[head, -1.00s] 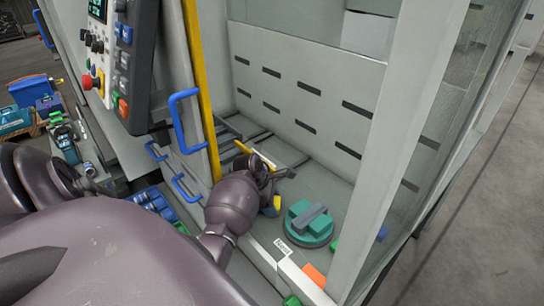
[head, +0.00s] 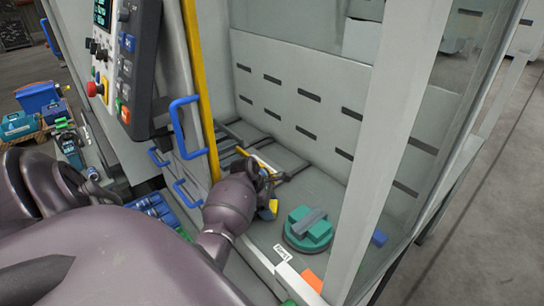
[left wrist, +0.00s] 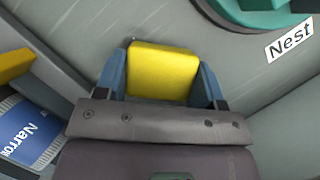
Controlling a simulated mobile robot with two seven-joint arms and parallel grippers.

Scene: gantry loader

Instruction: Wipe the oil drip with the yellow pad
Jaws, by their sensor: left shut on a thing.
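The yellow pad (left wrist: 163,72) is held between the two blue fingers of my left gripper (left wrist: 162,82) in the left wrist view. In the head view my left gripper (head: 267,209) reaches inside the machine, low over the grey floor, and a bit of the yellow pad (head: 273,205) shows at its fingers. I cannot tell whether the pad touches the floor. I cannot make out the oil drip in either view. My right gripper is not in view.
A round teal fixture (head: 308,229) stands right of my left gripper, by a white "Nest" label (head: 282,253). An orange patch (head: 312,279) lies near the front edge. Blue handles (head: 185,128) and a yellow post (head: 200,90) stand left of the opening; a grey post (head: 398,150) stands right.

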